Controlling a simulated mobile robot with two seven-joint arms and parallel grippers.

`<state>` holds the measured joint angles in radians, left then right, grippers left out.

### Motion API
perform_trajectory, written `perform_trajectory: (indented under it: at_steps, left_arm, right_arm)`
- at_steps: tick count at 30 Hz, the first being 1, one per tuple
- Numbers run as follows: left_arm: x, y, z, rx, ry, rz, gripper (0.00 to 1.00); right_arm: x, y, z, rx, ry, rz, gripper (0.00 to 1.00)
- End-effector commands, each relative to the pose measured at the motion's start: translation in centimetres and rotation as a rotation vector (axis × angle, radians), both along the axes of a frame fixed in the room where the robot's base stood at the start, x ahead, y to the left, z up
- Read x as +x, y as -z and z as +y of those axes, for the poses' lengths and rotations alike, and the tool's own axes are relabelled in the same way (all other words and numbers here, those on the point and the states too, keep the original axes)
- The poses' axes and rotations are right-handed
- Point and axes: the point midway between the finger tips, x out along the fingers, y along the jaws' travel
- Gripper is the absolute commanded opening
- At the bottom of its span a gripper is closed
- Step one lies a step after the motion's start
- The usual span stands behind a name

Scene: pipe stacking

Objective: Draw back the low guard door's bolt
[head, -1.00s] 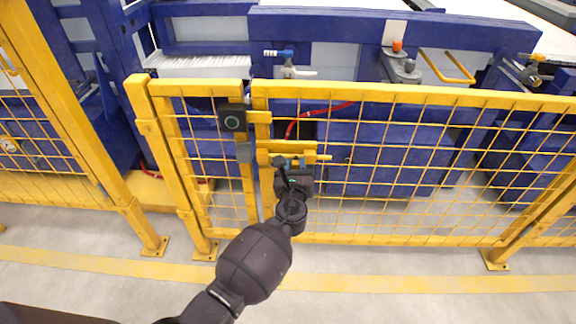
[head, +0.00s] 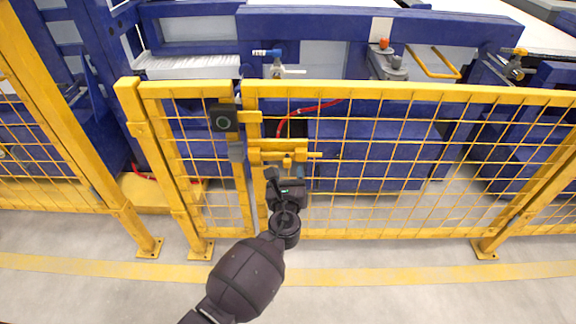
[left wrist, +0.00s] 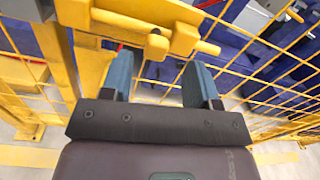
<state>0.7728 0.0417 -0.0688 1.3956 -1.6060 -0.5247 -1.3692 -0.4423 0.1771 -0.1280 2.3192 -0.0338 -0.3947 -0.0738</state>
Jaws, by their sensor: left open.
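The low yellow mesh guard door (head: 400,92) stands shut beside its narrow fixed panel (head: 190,90). Its yellow bolt (head: 316,155) runs sideways in a yellow housing (head: 270,152) near the door's left edge. A short handle knob (head: 287,162) hangs below the housing. In the left wrist view the knob (left wrist: 156,46) and the rod end (left wrist: 206,47) show just beyond my fingers. My left gripper (head: 287,176) is open and empty, just below the knob and apart from it; its blue-grey fingers (left wrist: 160,62) are spread. The bolt's left end cannot be made out. My right gripper is not in view.
A black switch box (head: 224,118) with a round mark sits on the panel beside the door, above a grey block (head: 237,150). Blue machinery (head: 370,150) and a red hose (head: 300,112) lie behind the mesh. The floor (head: 400,300) in front is clear.

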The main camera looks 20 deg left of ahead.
Motion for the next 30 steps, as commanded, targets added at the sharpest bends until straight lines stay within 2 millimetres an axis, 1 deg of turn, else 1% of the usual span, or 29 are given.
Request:
perform_trajectory:
  at_steps: [1,6,12,18,30]
  left_arm:
    - [-0.9,-0.5,-0.2,-0.001,0.000,-0.004,0.55]
    - [-3.5,-0.3,-0.9,0.001,0.002,-0.003,0.55]
    - [-5.7,-0.2,-1.5,-0.002,0.001,-0.002,0.55]
    - [-6.4,-0.1,-1.7,-0.002,0.002,-0.002,0.55]
    - [-6.4,0.0,-1.7,-0.001,0.001,0.000,0.55]
  right_arm:
    - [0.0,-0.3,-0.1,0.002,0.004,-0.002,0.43]
    - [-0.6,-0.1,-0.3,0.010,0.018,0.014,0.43]
    - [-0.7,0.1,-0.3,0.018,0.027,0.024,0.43]
    - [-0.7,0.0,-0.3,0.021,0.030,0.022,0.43]
    - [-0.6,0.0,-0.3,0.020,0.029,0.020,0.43]
